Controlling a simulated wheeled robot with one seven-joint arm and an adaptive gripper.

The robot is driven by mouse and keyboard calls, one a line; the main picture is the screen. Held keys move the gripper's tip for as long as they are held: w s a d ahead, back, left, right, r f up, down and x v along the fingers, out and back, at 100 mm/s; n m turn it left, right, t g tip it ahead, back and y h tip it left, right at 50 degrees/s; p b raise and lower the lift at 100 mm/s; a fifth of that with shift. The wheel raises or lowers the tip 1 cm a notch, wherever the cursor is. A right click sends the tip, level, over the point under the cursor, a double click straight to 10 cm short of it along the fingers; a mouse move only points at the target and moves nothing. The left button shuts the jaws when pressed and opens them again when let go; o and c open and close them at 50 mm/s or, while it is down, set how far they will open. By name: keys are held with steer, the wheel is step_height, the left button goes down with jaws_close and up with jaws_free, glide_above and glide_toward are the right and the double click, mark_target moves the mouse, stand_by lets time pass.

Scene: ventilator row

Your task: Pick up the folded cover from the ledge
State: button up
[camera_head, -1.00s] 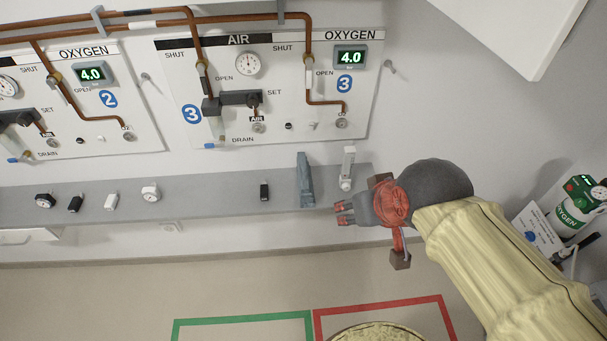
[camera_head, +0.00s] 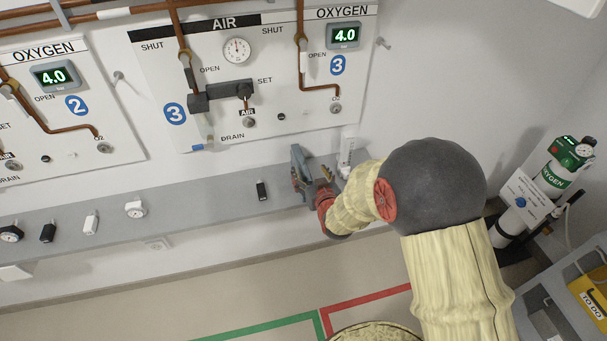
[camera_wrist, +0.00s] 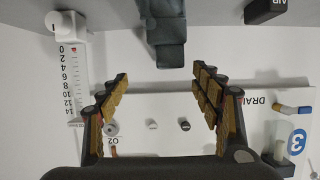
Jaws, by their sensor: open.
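The folded cover (camera_head: 299,168) is a blue-grey strip standing on the grey ledge (camera_head: 200,207) below panel 3. In the wrist view the cover (camera_wrist: 164,28) shows at the top centre, past the fingertips and roughly in line with the gap between them. My gripper (camera_wrist: 160,76) is open, its gold-padded fingers apart with nothing between them. In the head view my gripper is close beside the cover on its right, and my wrist hides most of it. I cannot tell in the head view whether a finger touches the cover.
A clear flowmeter (camera_head: 346,152) stands on the ledge just right of the cover; it also shows in the wrist view (camera_wrist: 70,65). A black device (camera_head: 261,191) lies to the left. Panel 3 (camera_head: 290,110) rises behind. An oxygen cylinder (camera_head: 552,178) stands at right.

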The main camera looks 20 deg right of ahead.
mark_target(304, 164)
steer(key=b+x, duration=0.2)
steer(key=x, duration=0.5)
steer(key=shift+a+f, duration=0.1)
steer(key=shift+a, duration=0.1)
steer(key=shift+w, duration=0.35)
steer(key=c, duration=0.3)
steer(key=c, duration=1.2)
